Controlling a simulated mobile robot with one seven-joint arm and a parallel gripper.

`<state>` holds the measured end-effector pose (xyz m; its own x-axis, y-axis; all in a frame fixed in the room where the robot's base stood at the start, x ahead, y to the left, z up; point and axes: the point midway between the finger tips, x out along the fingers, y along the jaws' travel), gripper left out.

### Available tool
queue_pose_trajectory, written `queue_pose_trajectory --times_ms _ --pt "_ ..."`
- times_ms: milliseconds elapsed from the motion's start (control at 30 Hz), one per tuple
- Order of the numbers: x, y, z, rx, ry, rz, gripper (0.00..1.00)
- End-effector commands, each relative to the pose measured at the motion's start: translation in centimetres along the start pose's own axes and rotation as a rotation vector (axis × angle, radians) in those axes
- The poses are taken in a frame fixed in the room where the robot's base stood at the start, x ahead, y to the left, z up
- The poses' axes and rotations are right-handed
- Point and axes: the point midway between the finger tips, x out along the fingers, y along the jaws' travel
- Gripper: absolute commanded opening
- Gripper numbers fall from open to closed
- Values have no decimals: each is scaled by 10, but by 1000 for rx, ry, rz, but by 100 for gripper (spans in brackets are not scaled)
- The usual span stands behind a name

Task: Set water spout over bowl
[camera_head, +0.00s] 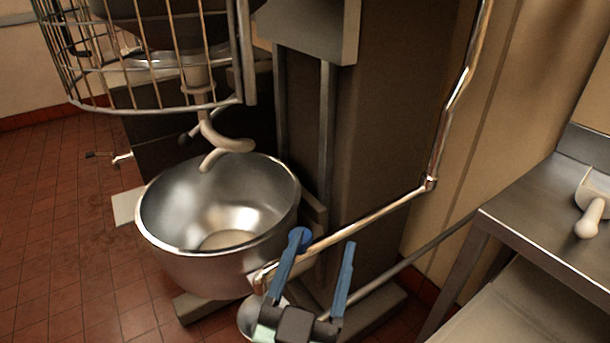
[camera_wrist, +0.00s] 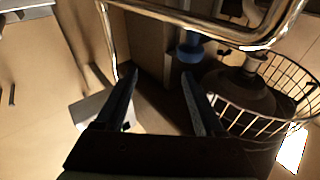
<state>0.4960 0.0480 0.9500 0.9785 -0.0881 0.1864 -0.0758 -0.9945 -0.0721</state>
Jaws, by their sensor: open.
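The water spout (camera_head: 375,215) is a shiny copper pipe that comes down the wall, bends, and runs left toward the bowl. Its downturned end is by the bowl's front right rim and appears outside it. The steel mixing bowl (camera_head: 165,255) stands under the dough hook, with a little pale content at the bottom. My gripper (camera_head: 322,250) is open and empty, its fingers pointing up close to the pipe near its end. In the wrist view the pipe (camera_wrist: 190,20) crosses beyond my open fingers (camera_wrist: 160,74). A blue round part (camera_wrist: 190,50) shows past the right fingertip.
The mixer's wire guard (camera_head: 150,103) and dough hook (camera_head: 225,143) hang above the bowl. The mixer column (camera_head: 385,110) stands behind the pipe. A steel table (camera_head: 530,220) with a white scoop (camera_head: 590,212) is at right. Tiled floor is clear at left.

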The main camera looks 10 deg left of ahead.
Motion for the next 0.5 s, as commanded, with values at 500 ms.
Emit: queue_pose_trajectory --times_ms 500 --pt "-60 -28 9 -64 -190 -81 71"
